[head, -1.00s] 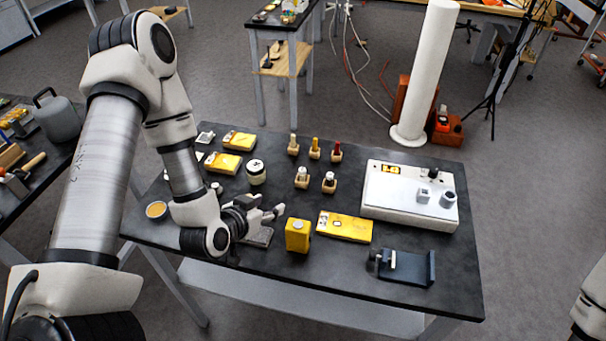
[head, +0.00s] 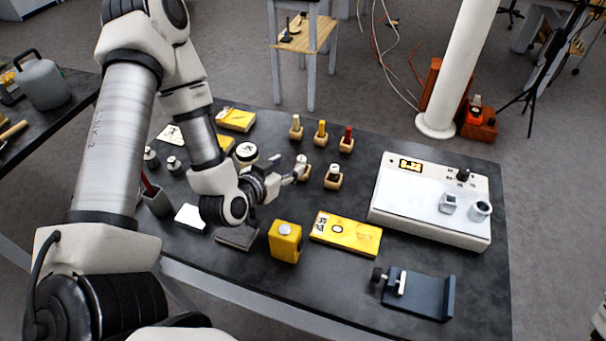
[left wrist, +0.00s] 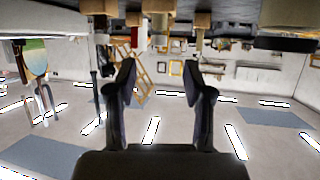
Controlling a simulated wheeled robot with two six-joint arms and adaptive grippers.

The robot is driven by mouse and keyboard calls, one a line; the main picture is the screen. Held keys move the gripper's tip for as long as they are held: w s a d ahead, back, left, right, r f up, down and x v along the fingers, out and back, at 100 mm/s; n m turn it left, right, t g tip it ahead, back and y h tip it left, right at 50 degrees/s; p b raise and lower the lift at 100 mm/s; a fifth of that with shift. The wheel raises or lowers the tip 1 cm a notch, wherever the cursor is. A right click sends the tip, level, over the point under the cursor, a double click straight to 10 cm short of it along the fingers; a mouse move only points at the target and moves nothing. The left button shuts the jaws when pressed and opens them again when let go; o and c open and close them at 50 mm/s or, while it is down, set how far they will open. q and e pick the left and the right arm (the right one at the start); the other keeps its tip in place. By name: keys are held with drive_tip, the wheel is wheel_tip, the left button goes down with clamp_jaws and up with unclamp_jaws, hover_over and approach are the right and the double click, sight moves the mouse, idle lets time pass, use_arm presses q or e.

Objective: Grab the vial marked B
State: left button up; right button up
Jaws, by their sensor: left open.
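Several small vials stand upright in wooden blocks on the black table (head: 300,268). The back row has a pale-topped vial (head: 296,122), a yellow-topped vial (head: 321,129) and a red-topped vial (head: 347,136). The front row has a white-topped vial (head: 302,161) and a dark-topped vial (head: 334,171). I cannot read any letter on them. My left gripper (head: 292,174) is open, its fingertips close to the front white-topped vial; contact is unclear. In the left wrist view, upside down, the open fingers (left wrist: 160,78) have nothing between them, with vials at the top edge. My right gripper is out of view.
A yellow box (head: 285,242) and a flat yellow case (head: 346,234) lie nearer than the vials. A white instrument (head: 425,205) stands right, with a blue-grey stand (head: 420,295) before it. A round white-lidded jar (head: 246,153) is just behind the left gripper.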

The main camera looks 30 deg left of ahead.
sight(300, 160)
use_arm(q)
drive_tip(key=w+b, duration=0.1)
drive_tip(key=b, duration=0.1)
drive_tip(key=f+b, duration=0.1)
drive_tip(key=b, duration=0.1)
drive_tip(key=shift+w+f, duration=0.2)
drive_tip(key=shift+w, duration=0.2)
drive_tip(key=shift+w+b, duration=0.15)
drive_tip(key=shift+b, duration=0.3)
drive_tip(key=shift+w+r, duration=0.1)
drive_tip(key=shift+w, duration=0.1)
drive_tip(key=p+x, duration=0.1)
drive_tip(key=x, duration=0.4)
clamp_jaws()
